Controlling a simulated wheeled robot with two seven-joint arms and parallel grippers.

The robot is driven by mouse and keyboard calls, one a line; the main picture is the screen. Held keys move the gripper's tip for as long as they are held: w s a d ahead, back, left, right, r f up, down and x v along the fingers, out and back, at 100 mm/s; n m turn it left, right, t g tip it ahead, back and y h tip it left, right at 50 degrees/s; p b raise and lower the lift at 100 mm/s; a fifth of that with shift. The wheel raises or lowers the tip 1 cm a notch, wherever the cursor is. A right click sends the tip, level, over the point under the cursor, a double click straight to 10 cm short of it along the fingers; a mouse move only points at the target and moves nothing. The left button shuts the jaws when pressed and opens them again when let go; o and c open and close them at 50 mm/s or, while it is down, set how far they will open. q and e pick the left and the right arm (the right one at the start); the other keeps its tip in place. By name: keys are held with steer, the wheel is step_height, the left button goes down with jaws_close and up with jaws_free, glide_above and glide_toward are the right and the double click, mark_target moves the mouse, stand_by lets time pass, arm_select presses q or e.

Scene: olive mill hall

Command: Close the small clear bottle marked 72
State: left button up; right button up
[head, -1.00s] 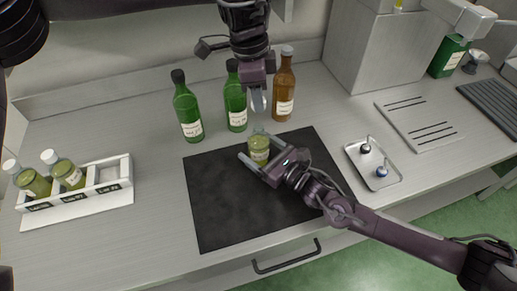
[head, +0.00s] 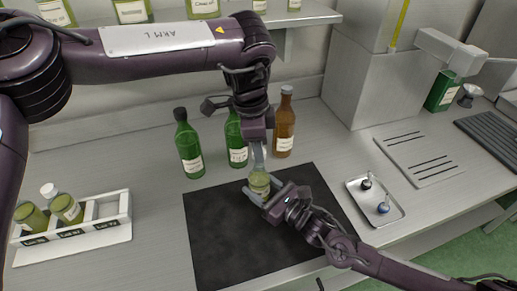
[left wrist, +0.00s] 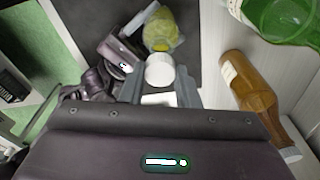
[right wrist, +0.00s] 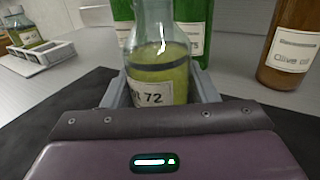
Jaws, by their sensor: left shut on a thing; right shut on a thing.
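The small clear bottle marked 72 (right wrist: 158,75) holds yellow-green oil and stands upright over the dark mat, also visible in the head view (head: 260,184). My right gripper (head: 262,194) is shut around its body. My left gripper (head: 258,158) is directly above the bottle, pointing down, shut on a white cap (left wrist: 160,70). In the left wrist view the cap is between the fingers, close to the bottle (left wrist: 160,30). The bottle's mouth is out of frame in the right wrist view. I cannot tell whether the cap touches it.
Green bottles (head: 188,146) and a brown bottle (head: 284,124) stand close behind the mat (head: 225,240). A white rack (head: 124,207) with small bottles is at left. A metal tray (head: 391,192) with two small knobbed items is at right. A shelf (head: 310,19) hangs behind.

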arm_select(q)
steer(key=shift+f, duration=0.5)
steer(key=shift+f, duration=0.9)
steer(key=shift+f, duration=0.55)
